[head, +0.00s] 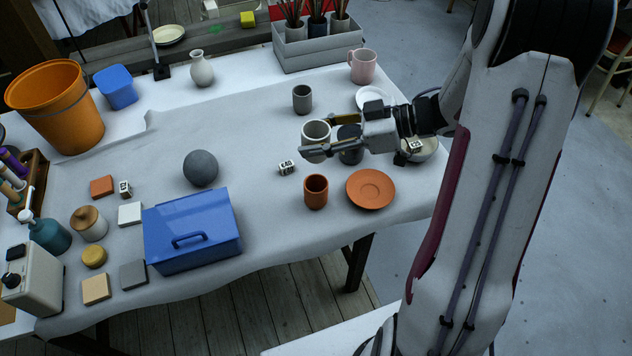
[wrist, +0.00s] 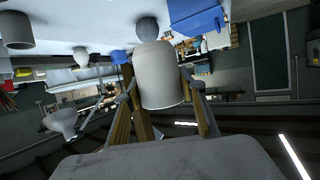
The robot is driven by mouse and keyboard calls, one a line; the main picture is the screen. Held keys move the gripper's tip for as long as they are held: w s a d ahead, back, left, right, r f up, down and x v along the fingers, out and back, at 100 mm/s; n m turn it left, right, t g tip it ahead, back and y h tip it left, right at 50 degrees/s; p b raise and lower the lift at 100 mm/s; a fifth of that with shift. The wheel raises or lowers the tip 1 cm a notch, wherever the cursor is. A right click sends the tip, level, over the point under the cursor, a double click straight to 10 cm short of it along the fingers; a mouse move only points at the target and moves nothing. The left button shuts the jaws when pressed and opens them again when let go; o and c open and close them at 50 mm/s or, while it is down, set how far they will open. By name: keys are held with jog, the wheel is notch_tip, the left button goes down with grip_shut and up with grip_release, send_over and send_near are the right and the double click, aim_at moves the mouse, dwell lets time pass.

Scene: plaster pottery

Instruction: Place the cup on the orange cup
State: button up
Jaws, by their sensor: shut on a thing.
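My gripper (head: 306,138) is shut on a pale cream cup (head: 317,141), with one finger on each side of it. The cup is upright, its opening facing up, and held above the table. In the wrist view the cup (wrist: 160,75) sits between the two fingers (wrist: 158,88). The orange cup (head: 316,192) stands upright on the table, in front of the held cup in the head view and lower in the picture. The two cups are apart. I cannot make out the orange cup in the wrist view.
An orange saucer (head: 371,189) lies right of the orange cup. A small lettered cube (head: 286,168) is to its left. A dark cup (head: 350,152) stands partly behind my gripper. A grey cup (head: 302,98), pink mug (head: 363,66) and blue toolbox (head: 190,232) stand around. The table's middle is clear.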

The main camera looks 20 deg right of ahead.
aim_at(316, 158)
jog(key=shift+f, duration=3.15)
jog(key=shift+f, duration=0.1)
jog(key=shift+f, duration=1.8)
jog(key=o, duration=1.3)
jog(key=shift+f, duration=0.15)
jog(key=shift+r, duration=0.2)
jog(key=v, duration=1.2)
